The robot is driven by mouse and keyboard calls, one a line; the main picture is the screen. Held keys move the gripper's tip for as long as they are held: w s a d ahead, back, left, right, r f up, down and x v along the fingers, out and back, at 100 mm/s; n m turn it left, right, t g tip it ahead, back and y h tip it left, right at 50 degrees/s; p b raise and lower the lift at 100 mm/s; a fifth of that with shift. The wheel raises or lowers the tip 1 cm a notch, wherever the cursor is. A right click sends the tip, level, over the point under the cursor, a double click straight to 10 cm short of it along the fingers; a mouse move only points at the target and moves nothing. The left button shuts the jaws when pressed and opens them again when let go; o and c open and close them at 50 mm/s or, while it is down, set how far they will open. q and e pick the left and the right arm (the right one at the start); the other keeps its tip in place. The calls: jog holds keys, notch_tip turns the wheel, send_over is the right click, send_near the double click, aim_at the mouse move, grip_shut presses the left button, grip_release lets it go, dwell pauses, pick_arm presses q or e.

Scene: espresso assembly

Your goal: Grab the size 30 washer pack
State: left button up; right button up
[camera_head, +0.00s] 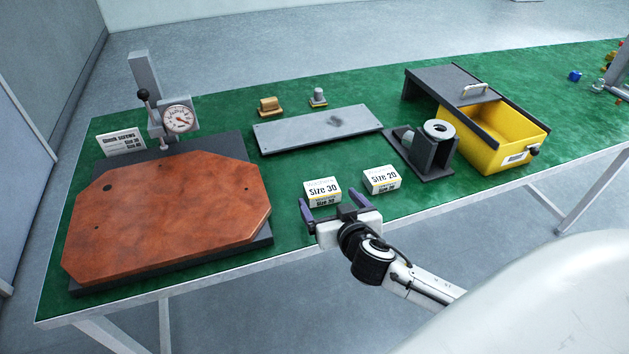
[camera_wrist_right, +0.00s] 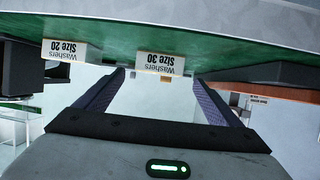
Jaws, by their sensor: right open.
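The size 30 washer pack (camera_head: 323,191) is a small white box with dark print and a yellow stripe, standing on the green table mat. It also shows in the right wrist view (camera_wrist_right: 160,63), upside down, beyond and between the fingers. The similar size 20 washer pack (camera_head: 381,179) stands just right of it in the head view, and at the left in the wrist view (camera_wrist_right: 64,50). My right gripper (camera_head: 333,200) is open and empty at the table's front edge, its fingers pointing toward the size 30 pack. My left gripper is not in view.
An orange-brown plate (camera_head: 168,217) on a dark base fills the left, with a dial gauge (camera_head: 178,120) behind it. A grey plate (camera_head: 318,129) lies behind the packs. A black holder (camera_head: 434,150) and a yellow bin (camera_head: 498,134) stand to the right.

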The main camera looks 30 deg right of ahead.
aim_at(324, 192)
jog(key=shift+x, duration=1.2)
jog(key=x, duration=0.3)
jog(key=shift+w+d+f+p, duration=0.1)
jog(key=shift+w+d+p, duration=0.15)
jog(key=shift+w+p, duration=0.1)
jog(key=shift+w+d+f, duration=0.15)
jog(key=shift+w+f, duration=0.2)
jog(key=shift+w, duration=0.2)
